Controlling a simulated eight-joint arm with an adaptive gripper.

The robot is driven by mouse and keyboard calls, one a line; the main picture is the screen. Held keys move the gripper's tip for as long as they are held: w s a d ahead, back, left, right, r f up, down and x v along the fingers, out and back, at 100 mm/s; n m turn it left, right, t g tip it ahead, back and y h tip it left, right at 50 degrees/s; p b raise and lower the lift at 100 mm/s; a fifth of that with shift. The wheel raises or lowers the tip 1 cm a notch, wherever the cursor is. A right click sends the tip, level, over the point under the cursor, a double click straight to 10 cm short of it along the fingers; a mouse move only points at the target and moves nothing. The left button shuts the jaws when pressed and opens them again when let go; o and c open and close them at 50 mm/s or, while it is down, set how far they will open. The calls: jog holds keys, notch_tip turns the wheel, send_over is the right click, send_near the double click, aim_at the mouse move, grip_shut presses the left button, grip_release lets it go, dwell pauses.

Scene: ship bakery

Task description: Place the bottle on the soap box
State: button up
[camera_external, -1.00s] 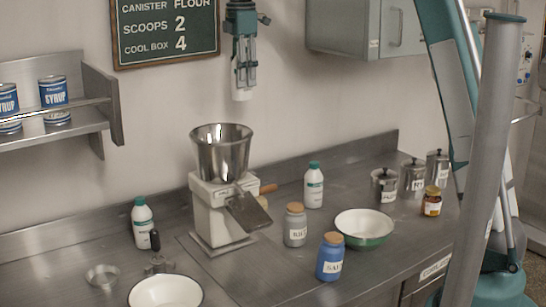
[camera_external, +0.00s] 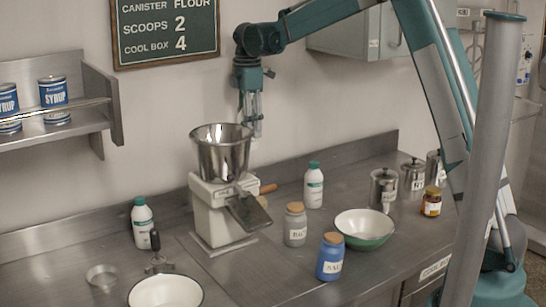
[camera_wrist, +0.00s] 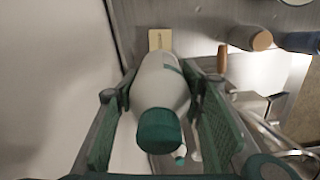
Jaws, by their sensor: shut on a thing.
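My gripper (camera_external: 252,118) is shut on a white bottle with a green cap (camera_wrist: 160,90), the cap towards the wrist camera. In the external view it hangs near the wall, just above and behind the steel hopper, and the held bottle is hard to make out. A small pale tan block (camera_wrist: 160,39), possibly the soap box, lies beyond the bottle in the wrist view. Two similar green-capped bottles stand on the counter, one left (camera_external: 142,222) and one right (camera_external: 314,187) of the mill.
The mill (camera_external: 217,212) with its steel hopper (camera_external: 222,160) stands just below my gripper. A grey jar (camera_external: 296,226), a blue jar (camera_external: 330,260) and a green bowl (camera_external: 364,241) stand to its right. The wall and a cabinet (camera_external: 345,38) are behind.

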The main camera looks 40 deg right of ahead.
notch_tip(320, 180, down, 9)
jog(key=shift+r, duration=0.15)
dwell(0.4)
notch_tip(320, 180, down, 6)
dwell(0.5)
jog(key=shift+f, duration=1.95)
jog(key=shift+f, duration=0.15)
jog(key=o, duration=1.4)
jog(key=shift+p, duration=0.3)
